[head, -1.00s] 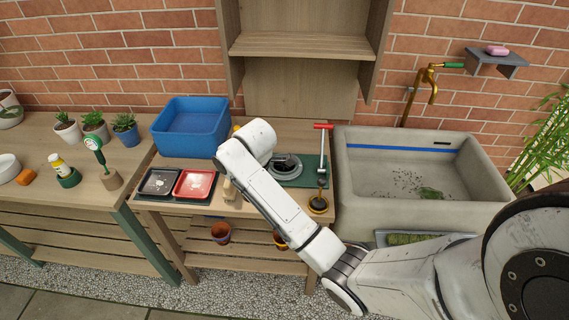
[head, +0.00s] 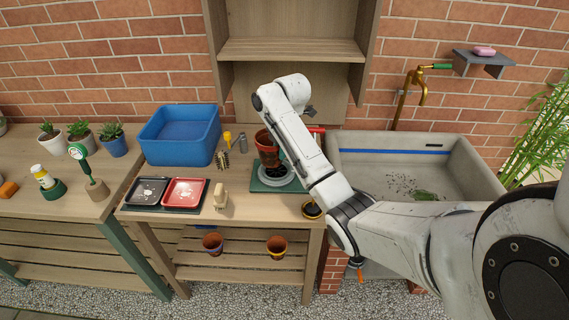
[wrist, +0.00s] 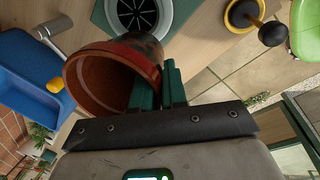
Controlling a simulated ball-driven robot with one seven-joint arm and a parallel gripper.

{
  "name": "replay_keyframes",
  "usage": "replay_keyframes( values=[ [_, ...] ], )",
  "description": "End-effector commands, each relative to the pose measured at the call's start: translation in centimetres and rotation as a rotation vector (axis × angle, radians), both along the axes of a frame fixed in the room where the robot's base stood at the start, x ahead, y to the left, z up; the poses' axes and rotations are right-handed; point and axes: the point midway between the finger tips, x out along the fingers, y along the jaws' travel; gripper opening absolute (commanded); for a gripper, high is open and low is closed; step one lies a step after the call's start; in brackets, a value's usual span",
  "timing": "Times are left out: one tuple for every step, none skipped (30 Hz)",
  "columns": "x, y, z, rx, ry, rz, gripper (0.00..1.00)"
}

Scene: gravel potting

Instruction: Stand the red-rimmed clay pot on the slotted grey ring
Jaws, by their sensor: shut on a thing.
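A clay pot (head: 267,150) with a reddish rim hangs from my gripper (head: 284,157). In the wrist view the dark green fingers of my gripper (wrist: 160,90) are shut on the wall of this pot (wrist: 103,75), with one finger inside its mouth. The inside looks empty. The slotted grey ring (head: 283,181) lies on a green board, just below and in front of the pot. The ring also shows in the wrist view (wrist: 166,15), beyond the pot and partly cut off by the frame edge. The gap between pot and ring is hard to judge.
A blue bin (head: 180,137), a black tray (head: 147,191), a red tray (head: 185,192) and a brush (head: 221,196) stand left of the ring. A black and yellow round thing (head: 311,209) is at the front right. Two other pots sit on the lower shelf.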

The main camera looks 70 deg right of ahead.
Motion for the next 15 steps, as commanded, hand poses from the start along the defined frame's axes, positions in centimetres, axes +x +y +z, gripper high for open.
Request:
replay_keyframes(
  values=[
    [0.1, -0.8, -0.5, 0.001, 0.003, -0.003, 0.0],
    [0.2, -1.2, -1.1, 0.001, 0.003, -0.002, 0.0],
    [0.3, -1.7, -1.8, 0.001, 0.003, -0.002, 0.0],
    [0.3, -2.1, -2.3, 0.001, 0.003, -0.002, 0.0],
    [0.5, -2.5, -2.7, 0.001, 0.003, -0.002, 0.0],
    [0.6, -2.9, -3.3, 0.001, 0.002, -0.002, 0.0],
    [0.6, -3.3, -3.7, 0.001, 0.003, -0.002, 0.0],
    [0.7, -3.6, -4.0, 0.0, 0.001, -0.002, 0.0],
    [0.8, -3.9, -4.4, 0.0, 0.001, -0.001, 0.0],
    [0.8, -4.1, -4.7, 0.0, 0.001, -0.001, 0.0],
    [0.9, -4.2, -4.9, 0.0, 0.001, -0.001, 0.0],
    [0.9, -4.4, -5.2, -0.001, 0.0, -0.001, 0.0],
    [1.0, -4.5, -5.3, -0.001, -0.001, -0.001, 0.0],
    [1.0, -4.6, -5.4, -0.001, -0.001, -0.001, 0.0],
    [1.0, -4.7, -5.5, -0.001, -0.001, -0.001, 0.0]
  ],
)
